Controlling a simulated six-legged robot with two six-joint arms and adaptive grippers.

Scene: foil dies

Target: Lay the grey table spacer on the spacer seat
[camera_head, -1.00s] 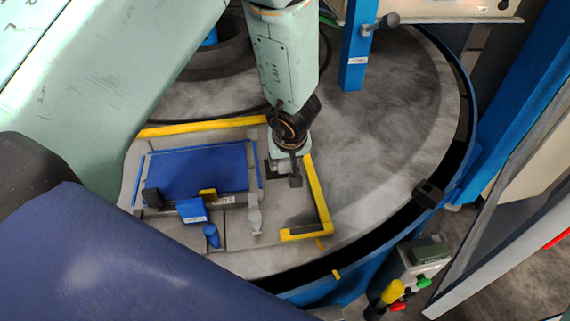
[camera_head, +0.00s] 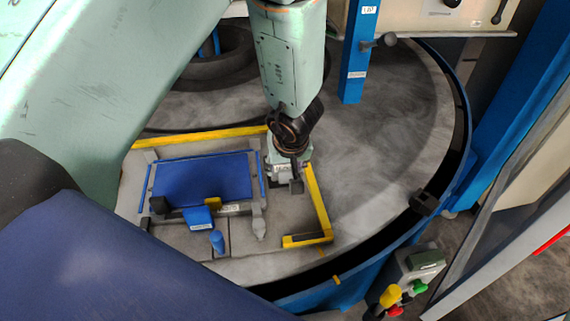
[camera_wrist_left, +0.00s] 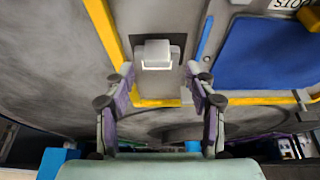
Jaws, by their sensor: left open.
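A light grey block, which looks like the table spacer (camera_wrist_left: 157,50), lies over a dark square patch, which looks like the spacer seat (camera_wrist_left: 178,41), inside the yellow corner frame. I cannot tell whether the block sits flat in it. My left gripper (camera_wrist_left: 160,80) is open, its two purple-sided fingers apart on either side of the block's line, with the block just beyond the tips and untouched as far as I see. In the head view my left gripper (camera_head: 285,175) points down near the frame's right bar and hides most of the patch. My right gripper is not in view.
A blue plate (camera_head: 205,178) in a grey holder lies just left of the gripper, with a blue block (camera_head: 199,217) and blue knob (camera_head: 217,241) in front. The yellow frame (camera_head: 319,203) edges the right side. The grey round table (camera_head: 390,130) is clear further right.

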